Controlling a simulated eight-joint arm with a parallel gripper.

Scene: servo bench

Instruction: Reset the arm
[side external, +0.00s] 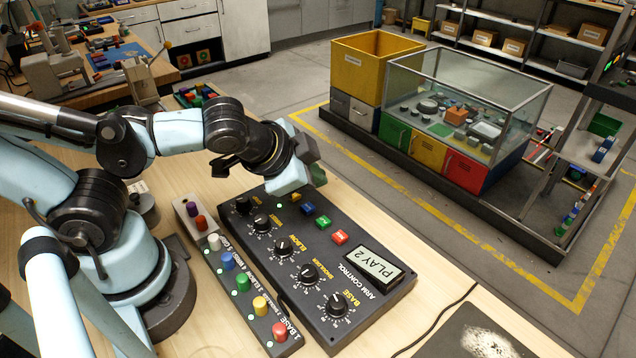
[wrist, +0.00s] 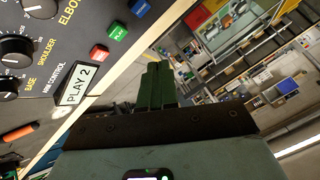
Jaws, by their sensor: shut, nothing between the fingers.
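The black arm control box (side external: 385,295) lies on the wooden bench with a row of dials and a display (side external: 374,267) reading "PLAY 2". Yellow (side external: 296,196), blue (side external: 308,208), green (side external: 323,222) and red (side external: 340,237) buttons line its far side. In the wrist view the red (wrist: 99,52), green (wrist: 118,33) and blue (wrist: 140,7) buttons show beside the display (wrist: 75,88). My gripper (side external: 318,175) hangs above the box's far end, near the yellow button. Its green fingers (wrist: 159,70) are together and empty. Whether they touch anything below is unclear.
A strip of coloured knobs (side external: 240,285) lies along the box's near side. A cable (side external: 440,318) and dark mat (side external: 475,338) lie at the lower right. Beyond the bench stand a glass case (side external: 470,85) and yellow bin (side external: 372,65) inside yellow floor lines.

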